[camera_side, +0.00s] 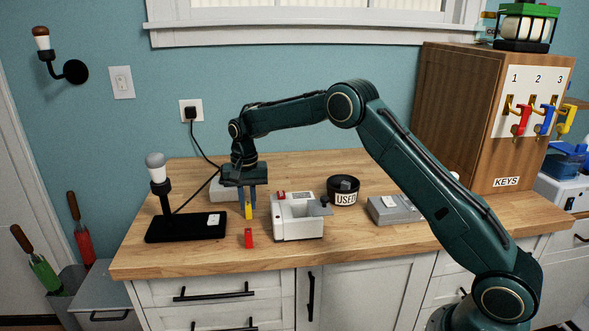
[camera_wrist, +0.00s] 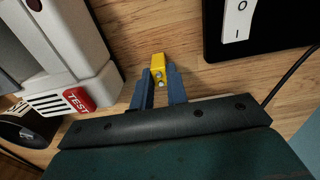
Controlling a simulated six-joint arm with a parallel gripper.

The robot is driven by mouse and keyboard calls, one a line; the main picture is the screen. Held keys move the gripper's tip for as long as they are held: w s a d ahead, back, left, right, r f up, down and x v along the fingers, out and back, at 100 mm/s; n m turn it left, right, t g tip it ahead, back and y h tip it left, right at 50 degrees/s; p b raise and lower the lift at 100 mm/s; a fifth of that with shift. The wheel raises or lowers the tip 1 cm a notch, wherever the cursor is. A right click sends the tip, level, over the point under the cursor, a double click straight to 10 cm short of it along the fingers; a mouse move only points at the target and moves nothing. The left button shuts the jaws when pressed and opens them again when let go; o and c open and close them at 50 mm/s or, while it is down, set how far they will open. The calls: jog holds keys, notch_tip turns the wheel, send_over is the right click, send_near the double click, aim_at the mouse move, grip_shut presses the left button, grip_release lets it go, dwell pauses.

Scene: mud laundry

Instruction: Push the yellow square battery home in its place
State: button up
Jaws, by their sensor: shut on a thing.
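My gripper (camera_side: 247,200) is shut on the yellow battery (camera_side: 249,211), which hangs below the fingertips at the left of the white tester in the side view. In the wrist view, the blue fingers of my gripper (camera_wrist: 160,82) hold the yellow battery (camera_wrist: 158,62) by its sides, with two small metal contacts showing on its end. The white tester (camera_side: 298,230) stands on the counter just right of the gripper, with a grey flap (camera_side: 319,206) at its right. Its red TEST button (camera_wrist: 79,99) shows in the wrist view. The tester's inside is not clear.
A red battery (camera_side: 248,238) stands near the counter's front edge. A black lamp base (camera_side: 185,228) with a white switch is at left. A pale box (camera_side: 221,190) is behind the gripper. A black USED bin (camera_side: 343,191) and a grey device (camera_side: 396,210) are at right.

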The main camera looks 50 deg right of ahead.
aim_at(249, 204)
jog(key=shift+r, duration=0.2)
jog(key=shift+r, duration=2.85)
jog(key=s+d+r+m, duration=0.2)
jog(key=s+m, duration=0.5)
jog(key=m, duration=0.2)
jog(key=s+d+r+m, duration=0.2)
jog(key=s+m, duration=0.5)
jog(key=m, duration=0.2)
jog(key=shift+s+d+r, duration=0.15)
jog(key=shift+s+r, duration=0.05)
jog(key=shift+r, duration=0.15)
jog(key=shift+f, duration=0.2)
jog(key=shift+f, duration=2.25)
